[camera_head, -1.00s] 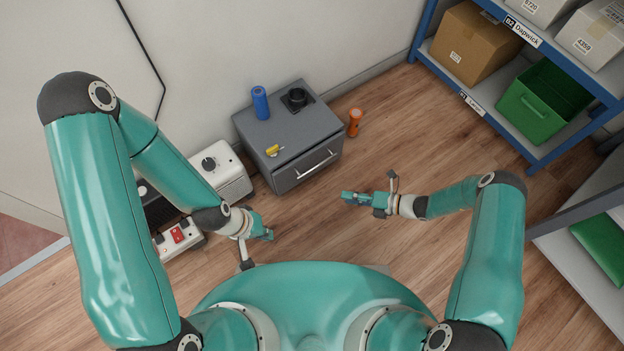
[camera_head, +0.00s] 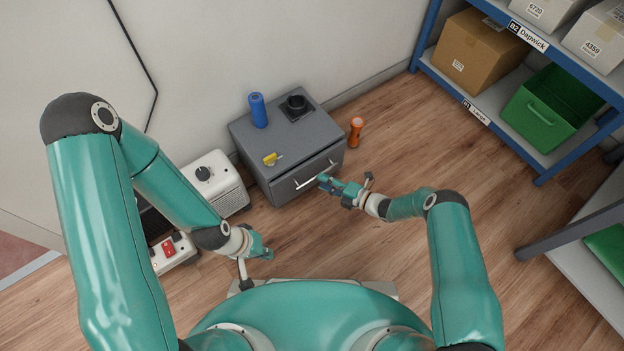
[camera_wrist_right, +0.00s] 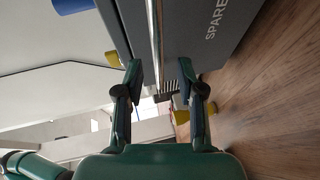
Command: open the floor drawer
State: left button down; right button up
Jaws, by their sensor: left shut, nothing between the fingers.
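The grey floor drawer unit (camera_head: 257,140) stands against the wall, and its drawer front (camera_head: 288,190) looks closed. A pale bar handle (camera_head: 309,179) runs across the front. My right gripper (camera_head: 325,182) is at the right part of the handle. In the right wrist view its two fingers (camera_wrist_right: 159,82) are apart, with the handle bar (camera_wrist_right: 154,30) running into the gap between them; the drawer front (camera_wrist_right: 205,35) reads "SPARE". I cannot tell whether the fingers touch the bar. My left gripper (camera_head: 264,253) is shut and empty, low at the left, away from the drawer.
Shelving with a green bin (camera_head: 545,122) is at right. Floor before the drawer is clear.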

aim_at(315, 177)
jog(key=shift+b+x, duration=0.45)
jog(key=shift+x, duration=1.65)
jog(key=shift+c, duration=0.2)
grip_shut()
